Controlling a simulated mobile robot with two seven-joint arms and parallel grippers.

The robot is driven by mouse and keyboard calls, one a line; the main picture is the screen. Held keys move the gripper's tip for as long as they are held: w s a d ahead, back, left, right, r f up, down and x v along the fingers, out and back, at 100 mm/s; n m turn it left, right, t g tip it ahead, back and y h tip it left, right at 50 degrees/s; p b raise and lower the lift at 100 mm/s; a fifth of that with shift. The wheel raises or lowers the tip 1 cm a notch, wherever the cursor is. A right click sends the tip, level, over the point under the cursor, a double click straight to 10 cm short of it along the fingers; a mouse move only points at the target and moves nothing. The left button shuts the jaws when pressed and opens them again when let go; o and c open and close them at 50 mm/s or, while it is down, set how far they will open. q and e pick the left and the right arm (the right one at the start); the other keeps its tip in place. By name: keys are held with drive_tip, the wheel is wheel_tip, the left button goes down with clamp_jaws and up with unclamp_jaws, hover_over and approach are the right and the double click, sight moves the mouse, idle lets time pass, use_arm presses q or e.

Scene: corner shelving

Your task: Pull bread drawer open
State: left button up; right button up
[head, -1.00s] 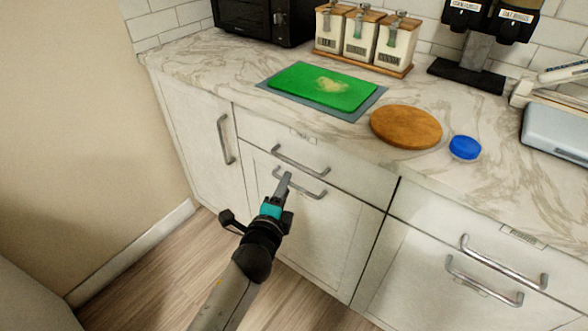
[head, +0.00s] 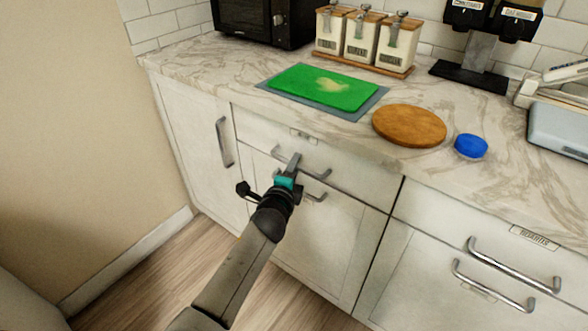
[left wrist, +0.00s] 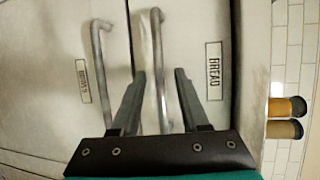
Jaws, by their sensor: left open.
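The bread drawer (head: 350,178) is a shut white front under the counter, with a curved metal handle (head: 318,174). Its BREAD label shows in the left wrist view (left wrist: 213,70), rotated, and as a small plate in the head view (head: 303,136). My left gripper (head: 293,163) is at this handle. In the left wrist view my left gripper (left wrist: 160,78) is open, with the bread drawer's handle (left wrist: 160,60) lying between its two fingers. I cannot tell whether either finger touches it. My right gripper is not in view.
A second handle (head: 314,196) sits just below on the cabinet door, close to my left gripper; it also shows in the left wrist view (left wrist: 97,55). A green cutting board (head: 325,87), wooden round board (head: 409,125) and blue lid (head: 471,146) lie on the counter above.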

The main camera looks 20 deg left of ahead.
use_arm(q)
clamp_jaws()
idle(0.3)
idle(1.1)
